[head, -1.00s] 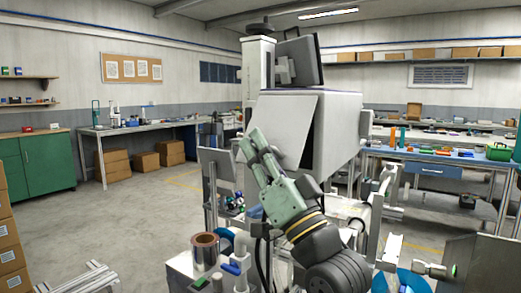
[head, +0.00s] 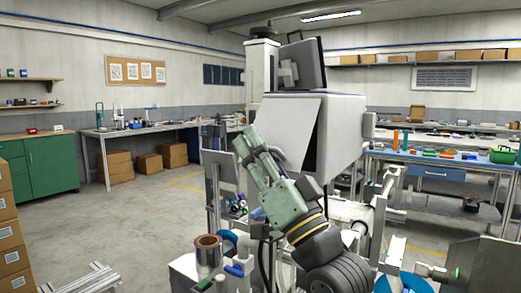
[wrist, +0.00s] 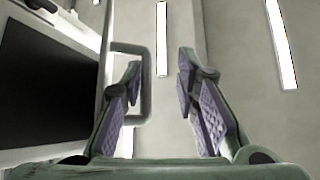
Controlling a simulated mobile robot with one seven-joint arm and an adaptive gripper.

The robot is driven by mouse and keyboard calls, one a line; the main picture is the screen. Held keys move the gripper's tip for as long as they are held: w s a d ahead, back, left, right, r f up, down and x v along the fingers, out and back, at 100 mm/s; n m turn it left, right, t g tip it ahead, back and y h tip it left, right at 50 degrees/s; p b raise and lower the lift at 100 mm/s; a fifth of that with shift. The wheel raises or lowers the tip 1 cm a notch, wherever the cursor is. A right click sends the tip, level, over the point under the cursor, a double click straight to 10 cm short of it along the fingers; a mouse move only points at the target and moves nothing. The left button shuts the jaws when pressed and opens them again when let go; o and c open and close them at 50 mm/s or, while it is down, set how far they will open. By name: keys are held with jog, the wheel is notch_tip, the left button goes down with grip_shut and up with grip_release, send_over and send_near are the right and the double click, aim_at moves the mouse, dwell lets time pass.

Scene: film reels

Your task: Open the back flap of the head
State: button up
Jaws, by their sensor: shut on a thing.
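The head (head: 342,135) is a pale box on the machine. My gripper (head: 246,140) reaches up to the flap's lower left side. In the wrist view my gripper (wrist: 158,82) has one finger inside the loop of a pale handle (wrist: 148,85) and the other outside it. It is shut on this handle, though some space shows between handle and right finger. A dark opening with a pale frame (wrist: 101,75) is at the left.
A dark monitor (head: 306,63) stands above the head. A blue workbench (head: 430,172) is at the right, a long table (head: 150,128) at the back left. Floor at the left is open.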

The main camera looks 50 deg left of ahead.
jog(key=shift+r, duration=0.3)
jog(key=s+d+f+b, duration=0.4)
jog(key=d+f+b, duration=0.1)
jog(key=d, duration=0.5)
jog(key=shift+s+f, duration=0.2)
jog(key=shift+f, duration=0.55)
dwell(0.6)
notch_tip(320, 180, up, 10)
dwell(0.6)
jog(key=shift+c, duration=0.2)
